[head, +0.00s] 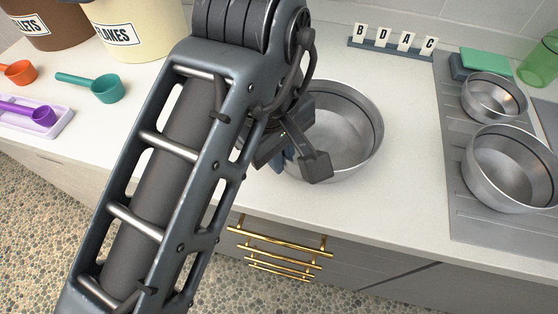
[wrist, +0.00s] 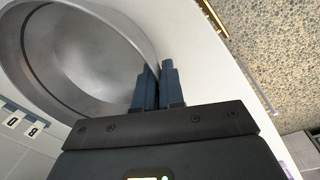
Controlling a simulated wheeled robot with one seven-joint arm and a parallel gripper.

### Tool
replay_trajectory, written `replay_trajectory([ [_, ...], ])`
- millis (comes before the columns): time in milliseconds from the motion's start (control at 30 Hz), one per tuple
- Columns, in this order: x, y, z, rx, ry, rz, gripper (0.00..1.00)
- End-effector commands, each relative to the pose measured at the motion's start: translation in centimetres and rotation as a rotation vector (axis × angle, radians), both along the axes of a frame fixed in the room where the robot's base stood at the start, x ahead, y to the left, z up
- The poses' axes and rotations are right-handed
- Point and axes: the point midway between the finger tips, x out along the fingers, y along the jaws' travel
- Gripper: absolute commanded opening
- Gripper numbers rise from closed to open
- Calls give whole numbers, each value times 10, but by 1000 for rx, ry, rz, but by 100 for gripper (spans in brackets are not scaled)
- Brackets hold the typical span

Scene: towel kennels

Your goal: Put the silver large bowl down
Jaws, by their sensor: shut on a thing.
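The silver large bowl (head: 345,130) is at the counter, right of my arm in the head view. Its near left side is hidden behind my gripper (head: 300,160). In the wrist view the bowl (wrist: 85,50) fills the upper left. There my gripper's two fingers (wrist: 158,85) are closed on the bowl's rim, one finger inside and one outside. The bowl looks about level and empty. I cannot tell whether its base touches the counter.
The white counter (head: 225,215) is clear around the bowl. Letter tiles (head: 393,42) stand behind it. On the right, a grey drainer (head: 455,165) holds two more metal bowls (head: 510,165) (head: 493,98). Scoops (head: 92,86) and tubs (head: 130,28) are on the left.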

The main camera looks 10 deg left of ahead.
Motion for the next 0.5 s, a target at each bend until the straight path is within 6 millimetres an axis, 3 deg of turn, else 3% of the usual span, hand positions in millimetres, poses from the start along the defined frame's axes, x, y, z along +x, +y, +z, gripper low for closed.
replay_trajectory([
  [433, 0, 0, -7, -1, -2, 0, 0],
  [467, 0, 0, -6, 0, -1, 0, 10],
  [500, 0, 0, -6, 1, -1, 0, 14],
])
